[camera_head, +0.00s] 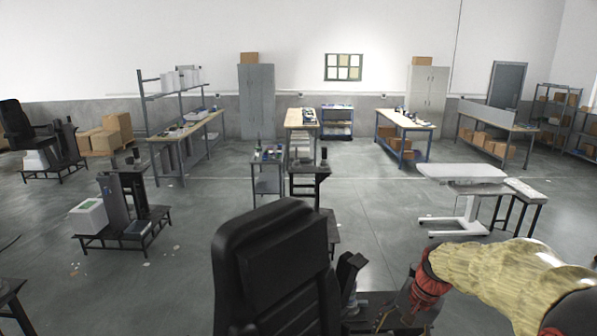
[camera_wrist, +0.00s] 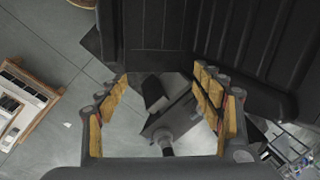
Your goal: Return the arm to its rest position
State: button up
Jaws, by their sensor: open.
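My arm (camera_head: 505,280) reaches in from the lower right in the head view, and its end is hidden or out of frame there. In the wrist view my gripper (camera_wrist: 163,112) is open, with its two padded fingers apart and nothing between them. Beyond the fingers I see a dark post and bracket (camera_wrist: 168,125) and the grey floor. A black chair (camera_wrist: 157,25) fills the top of the wrist view, close to the fingers. I cannot tell whether they touch. The same kind of black chair (camera_head: 275,270) stands at the bottom middle of the head view.
A white table (camera_head: 462,173) and a dark bench (camera_head: 525,190) stand to the right. Dark stands (camera_head: 125,215) are at left, and a small cart (camera_head: 268,175) is at the middle. Workbenches and cabinets (camera_head: 257,100) line the back wall. Open floor (camera_head: 190,280) lies left of the chair.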

jog(key=s+a+f+n+t+b, duration=0.1)
jog(key=s+a+f+n+b, duration=0.1)
jog(key=s+f+b, duration=0.2)
jog(key=s+a+f+n+t+h+b, duration=0.1)
jog(key=s+a+f+n+b, duration=0.1)
jog(key=s+b, duration=0.8)
jog(key=s+a+f+n+t+h+b, duration=0.1)
jog(key=s+f+n+t+b, duration=0.1)
jog(key=s+f+b, duration=0.3)
jog(key=s+n+b, duration=0.1)
jog(key=s+b, duration=0.2)
jog(key=s, duration=0.3)
jog(key=shift+a+f+n, duration=0.3)
jog(key=shift+a+f, duration=0.05)
jog(key=shift+a, duration=0.05)
jog(key=shift+s, duration=0.2)
